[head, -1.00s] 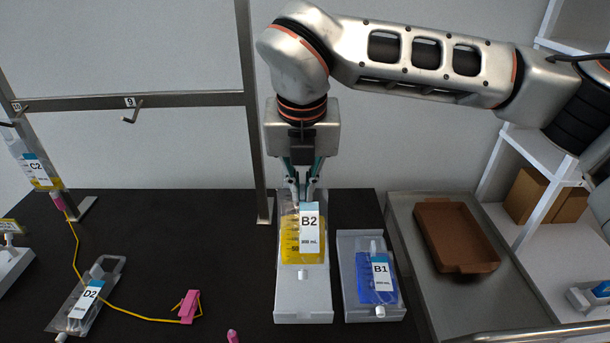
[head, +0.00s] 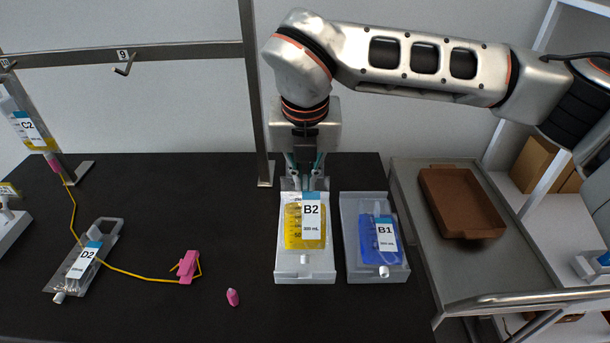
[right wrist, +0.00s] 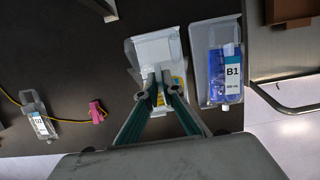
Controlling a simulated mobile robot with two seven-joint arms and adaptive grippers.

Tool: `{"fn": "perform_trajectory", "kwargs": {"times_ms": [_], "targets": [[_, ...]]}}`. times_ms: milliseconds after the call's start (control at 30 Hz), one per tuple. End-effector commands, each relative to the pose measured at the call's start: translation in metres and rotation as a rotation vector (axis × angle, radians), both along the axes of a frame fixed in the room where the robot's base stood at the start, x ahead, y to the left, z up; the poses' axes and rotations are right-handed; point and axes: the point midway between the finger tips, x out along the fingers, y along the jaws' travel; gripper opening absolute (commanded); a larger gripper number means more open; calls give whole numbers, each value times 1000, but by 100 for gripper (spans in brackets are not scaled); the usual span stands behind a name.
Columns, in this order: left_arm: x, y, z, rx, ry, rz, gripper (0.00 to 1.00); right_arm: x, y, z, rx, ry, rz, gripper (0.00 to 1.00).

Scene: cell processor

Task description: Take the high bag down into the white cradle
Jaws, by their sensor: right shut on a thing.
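The bag B2 (head: 305,228), clear with yellow liquid and a white and blue label, is at the white cradle (head: 305,277) on the dark table. My right gripper (head: 305,184) is shut on the top end of the bag, at the cradle's far end. The bag lies along the cradle, its white port toward the near edge; whether it rests fully on the cradle is hard to tell. In the right wrist view the fingers (right wrist: 162,88) cover most of the bag over the cradle (right wrist: 156,48). My left gripper is not in view.
A second cradle (head: 349,262) beside it holds the blue bag B1 (head: 381,240). A steel cart with a brown tray (head: 460,203) stands right. Bag C2 (head: 30,130) hangs left, its yellow tube running past bag D2 (head: 86,262) to a pink clamp (head: 187,265). A steel post (head: 255,95) rises behind.

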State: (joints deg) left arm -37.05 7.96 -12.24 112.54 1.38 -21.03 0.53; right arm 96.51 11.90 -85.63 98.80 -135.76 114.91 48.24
Motion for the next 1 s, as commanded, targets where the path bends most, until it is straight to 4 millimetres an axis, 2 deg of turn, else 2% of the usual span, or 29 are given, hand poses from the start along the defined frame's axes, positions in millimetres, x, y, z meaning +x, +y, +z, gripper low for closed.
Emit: {"fn": "perform_trajectory", "kwargs": {"times_ms": [200, 233, 300, 700, 867, 1000], "targets": [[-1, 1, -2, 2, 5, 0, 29, 0, 0, 1, 1, -1, 0, 0], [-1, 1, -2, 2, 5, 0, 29, 0, 0, 1, 1, -1, 0, 12], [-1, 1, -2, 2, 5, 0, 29, 0, 0, 1, 1, -1, 0, 26], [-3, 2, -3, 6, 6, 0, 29, -1, 0, 4, 0, -2, 0, 26], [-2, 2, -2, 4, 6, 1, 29, -5, 0, 25, 1, -5, 0, 26], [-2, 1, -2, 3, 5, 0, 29, -12, 0, 53, 1, -6, 0, 26]]}}
